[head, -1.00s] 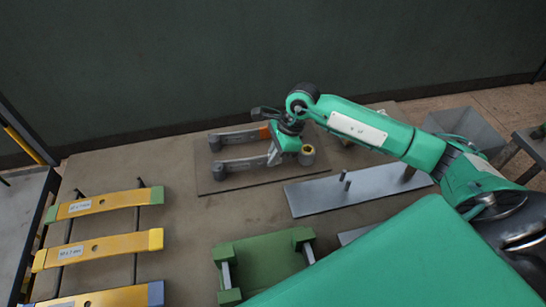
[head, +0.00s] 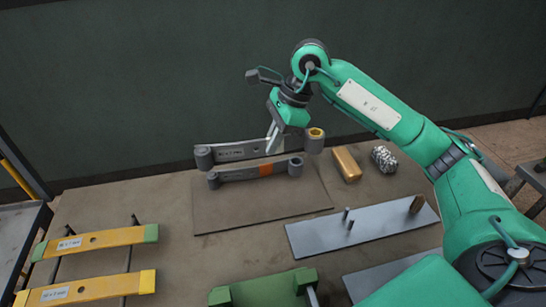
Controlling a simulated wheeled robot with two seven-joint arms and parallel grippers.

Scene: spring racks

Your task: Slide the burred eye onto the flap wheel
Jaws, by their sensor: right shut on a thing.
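My right gripper (head: 273,142) is shut on a grey leaf spring (head: 240,151) near its middle. The spring has a rolled eye at each end and a pale label. Its right eye (head: 315,141) has a yellow ring at the top. It appears raised above the brown mat. I cannot tell which eye is burred. The flap wheel is not clear to me: a short brown post (head: 417,204) stands on the grey plate (head: 375,228), and a speckled grey-white roll (head: 384,158) lies behind it. My left gripper is out of view.
A second grey spring with an orange band (head: 265,170) lies on the brown mat (head: 260,205). A tan block (head: 346,163) is right of it. Two pins rise from the plate. Yellow springs (head: 95,240) lie at left, a green fixture (head: 262,291) at the front.

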